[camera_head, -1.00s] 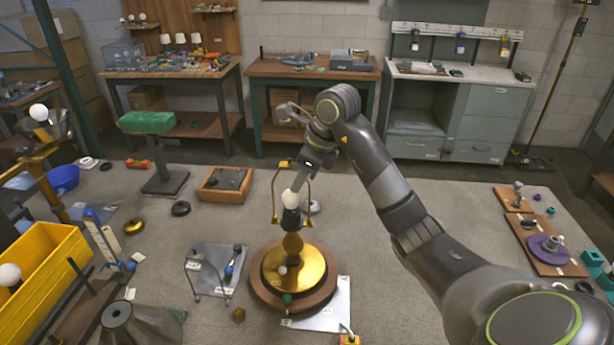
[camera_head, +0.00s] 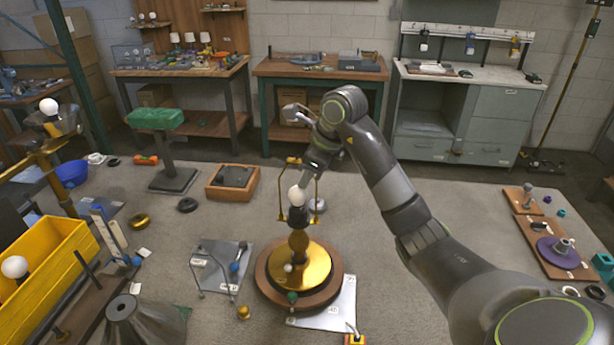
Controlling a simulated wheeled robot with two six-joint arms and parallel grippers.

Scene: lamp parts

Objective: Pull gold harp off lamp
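My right gripper (camera_head: 310,181) reaches down from the upper right to the harp's upper part, close behind the bulb. Its fingers are small and partly hidden there, so I cannot tell whether they grip the harp. My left gripper is not recognisable in view.
A grey sheet with a wire frame (camera_head: 208,270) lies left of the lamp. A white sheet (camera_head: 335,312) reaches under its base at the right. A yellow bin (camera_head: 50,270) stands at left, and a wooden tray (camera_head: 215,190) lies behind.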

